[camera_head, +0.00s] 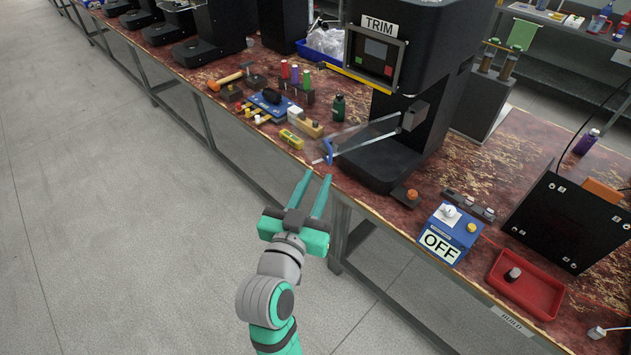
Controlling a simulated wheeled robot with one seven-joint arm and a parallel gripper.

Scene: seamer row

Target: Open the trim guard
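The trim guard (366,136) is a clear flat panel on the front of the black machine labelled TRIM (379,26). It reaches from a grey block on the machine towards the left, with a blue handle (328,151) at its near end. I cannot tell from this view how far open it stands. My gripper (315,176) is just in front of the table edge, below and left of the blue handle. Its two green fingers are spread apart with nothing between them. A gap shows between the fingertips and the handle.
A blue box marked OFF (448,236) and a red tray (525,283) sit right of the machine. A green bottle (338,108), a yellow tool (291,139) and other small tools lie left of the guard. The floor (110,220) left of the table is clear.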

